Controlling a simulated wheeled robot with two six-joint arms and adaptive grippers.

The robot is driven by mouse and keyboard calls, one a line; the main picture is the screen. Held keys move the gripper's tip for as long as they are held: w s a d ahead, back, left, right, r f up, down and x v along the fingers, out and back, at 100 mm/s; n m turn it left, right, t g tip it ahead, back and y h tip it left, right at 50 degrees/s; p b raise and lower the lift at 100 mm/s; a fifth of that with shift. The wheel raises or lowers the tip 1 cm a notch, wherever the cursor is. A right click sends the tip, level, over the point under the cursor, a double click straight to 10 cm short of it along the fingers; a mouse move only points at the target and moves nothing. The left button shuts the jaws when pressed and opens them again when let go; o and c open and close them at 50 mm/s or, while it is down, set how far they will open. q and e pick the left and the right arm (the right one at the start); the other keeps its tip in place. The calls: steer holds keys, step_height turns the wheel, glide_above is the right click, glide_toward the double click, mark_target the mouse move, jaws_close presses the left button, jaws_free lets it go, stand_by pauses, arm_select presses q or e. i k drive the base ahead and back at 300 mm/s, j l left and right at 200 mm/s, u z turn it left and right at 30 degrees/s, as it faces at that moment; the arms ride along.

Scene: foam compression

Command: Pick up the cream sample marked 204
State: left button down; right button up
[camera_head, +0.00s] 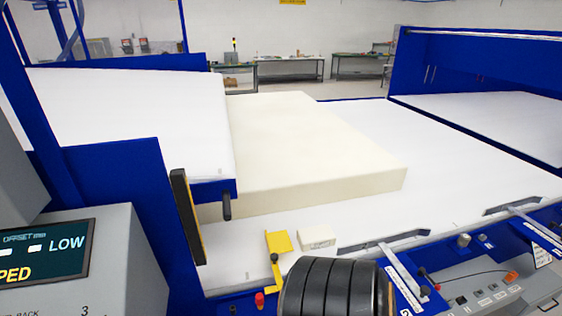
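A small cream block (317,237) lies on the white bed (460,190) near its front edge, at the lower middle of the head view. Faint marks show on it, but they are too small for me to read as 204. It sits just right of a yellow plate (279,241), and nothing is gripping it.
A large cream foam slab (310,145) lies behind the block, partly under a white-topped blue machine part (130,110). A black ribbed rounded part (335,288) stands in front. A control panel (510,285) is at right, and a display (45,255) at left.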

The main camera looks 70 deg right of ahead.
mark_target(310, 239)
steer(key=z, duration=2.55)
